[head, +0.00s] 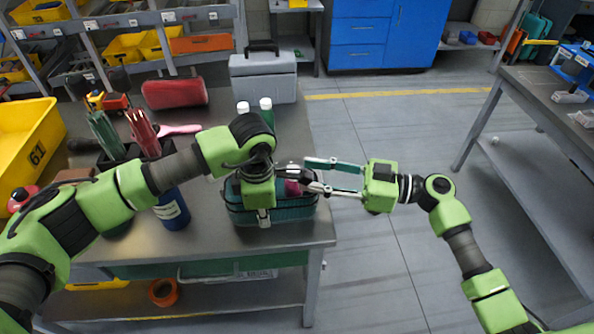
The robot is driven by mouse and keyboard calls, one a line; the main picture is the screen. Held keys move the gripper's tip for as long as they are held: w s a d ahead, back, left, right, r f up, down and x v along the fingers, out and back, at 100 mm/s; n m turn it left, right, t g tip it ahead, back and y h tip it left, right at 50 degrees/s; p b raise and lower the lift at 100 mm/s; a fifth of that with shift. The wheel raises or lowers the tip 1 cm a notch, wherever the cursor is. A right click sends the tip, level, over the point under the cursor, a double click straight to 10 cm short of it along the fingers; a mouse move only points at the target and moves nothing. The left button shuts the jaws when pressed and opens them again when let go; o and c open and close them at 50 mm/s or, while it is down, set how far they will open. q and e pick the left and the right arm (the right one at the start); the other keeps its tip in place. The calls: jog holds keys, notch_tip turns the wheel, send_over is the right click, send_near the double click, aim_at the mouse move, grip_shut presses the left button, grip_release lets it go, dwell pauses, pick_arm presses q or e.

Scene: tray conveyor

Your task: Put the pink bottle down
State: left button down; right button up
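A pink bottle (293,188) shows only as a small magenta patch between the fingers of my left gripper (300,177), at the right part of a dark teal basket (290,214). The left gripper appears shut on it; its fingers point right, and the wrist hides much of the basket. I cannot tell whether the bottle touches the basket. My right gripper (334,177) is open, with its fingers pointing left, close to the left gripper's fingertips. Nothing shows between the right fingers.
The grey table (230,237) holds a blue bottle (172,210), two white-capped bottles (266,106), a grey toolbox (263,75), a red case (175,93) and a yellow bin (30,140). Bare tabletop lies in front of the basket. Open floor lies right of the table.

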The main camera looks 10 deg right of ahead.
jog(key=v, duration=0.7)
pick_arm(q)
jog(key=c, duration=2.7)
grip_release()
jog(key=shift+c, duration=0.2)
pick_arm(e)
jog(key=shift+d, duration=0.15)
pick_arm(q)
jog(key=o, duration=0.6)
jog(key=shift+c, duration=0.2)
